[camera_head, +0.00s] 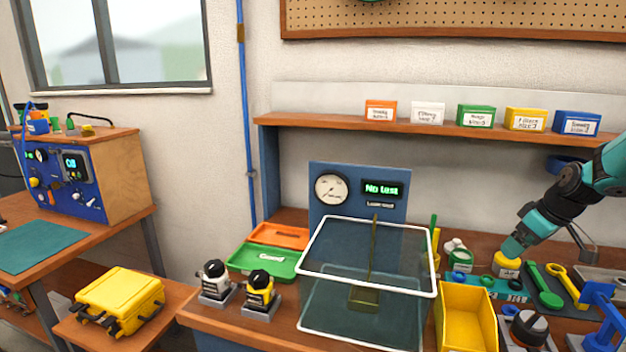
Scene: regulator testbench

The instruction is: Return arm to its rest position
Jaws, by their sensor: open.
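My teal and black arm reaches in from the right edge. Its end, with my gripper (513,248), points down and left over the right part of the workbench. The fingertips are too small to make out clearly, but my gripper is open and nothing shows held in it. A small yellow container (507,266) with a pale label stands just below the arm's end. I cannot tell whether they touch.
A white-rimmed clear box (432,285) stands before a gauge panel (332,215) reading "No test". A yellow bin (466,315), green wrench (543,288) and blue stand (606,318) crowd the right. A shelf (350,124) with labelled boxes runs above; bare wall lies between.

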